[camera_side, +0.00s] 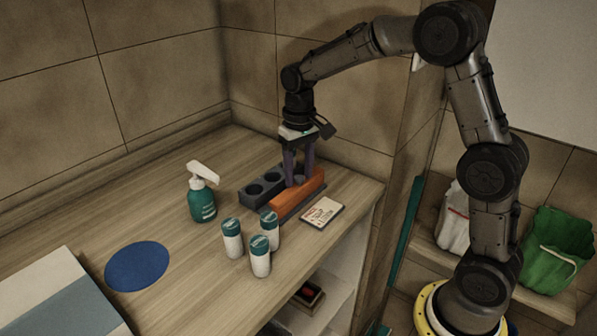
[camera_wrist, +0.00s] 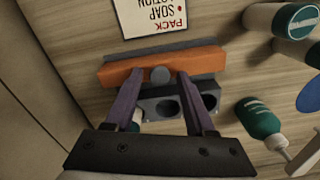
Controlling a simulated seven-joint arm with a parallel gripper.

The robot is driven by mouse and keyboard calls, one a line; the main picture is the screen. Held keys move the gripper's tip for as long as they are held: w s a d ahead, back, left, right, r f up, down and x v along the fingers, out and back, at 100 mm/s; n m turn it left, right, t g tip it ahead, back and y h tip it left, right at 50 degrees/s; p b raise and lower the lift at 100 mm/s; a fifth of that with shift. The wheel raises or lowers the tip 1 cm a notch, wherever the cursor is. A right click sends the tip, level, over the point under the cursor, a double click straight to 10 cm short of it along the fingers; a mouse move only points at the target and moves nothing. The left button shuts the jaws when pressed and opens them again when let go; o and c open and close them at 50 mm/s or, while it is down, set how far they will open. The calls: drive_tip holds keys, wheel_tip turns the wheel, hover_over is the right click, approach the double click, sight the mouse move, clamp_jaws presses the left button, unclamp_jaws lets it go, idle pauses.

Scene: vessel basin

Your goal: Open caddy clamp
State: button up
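The dark grey caddy (camera_side: 254,192) with round holes stands on the wooden counter near the back corner. An orange clamp bar (camera_side: 287,206) runs along its front side. In the wrist view the orange bar (camera_wrist: 112,73) lies across the caddy, with a round grey knob (camera_wrist: 160,75) at its middle. My gripper (camera_side: 299,181) is down at the bar. In the wrist view its purple fingers (camera_wrist: 160,74) are apart on either side of the knob, with visible gaps. The fingers hide part of the caddy (camera_wrist: 213,88) and its holes.
A card with printed words (camera_side: 322,212) lies right of the caddy. Three white bottles with teal caps (camera_side: 260,263) stand in front. A teal spray bottle (camera_side: 202,203) stands left, near a blue disc (camera_side: 137,266). The counter's right edge is close to the card.

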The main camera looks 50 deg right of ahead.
sight(299, 177)
idle(0.3)
drive_tip(key=shift+r, duration=6.9)
drive_tip(key=s+a+r+n+t, duration=0.1)
drive_tip(key=s+a+r+t, duration=0.15)
drive_tip(key=s, duration=0.55)
drive_tip(key=s+a+r+t, duration=0.1)
drive_tip(key=s+r, duration=0.2)
drive_tip(key=s, duration=0.4)
drive_tip(key=s+f, duration=0.3)
drive_tip(key=s+f+n+t, duration=0.1)
drive_tip(key=s+f, duration=0.3)
drive_tip(key=s+f+n+t, duration=0.1)
drive_tip(key=s+f, duration=0.2)
drive_tip(key=f, duration=0.1)
drive_tip(key=shift+s+a+f, duration=0.1)
drive_tip(key=shift+s+a, duration=0.2)
drive_tip(key=shift+s, duration=0.05)
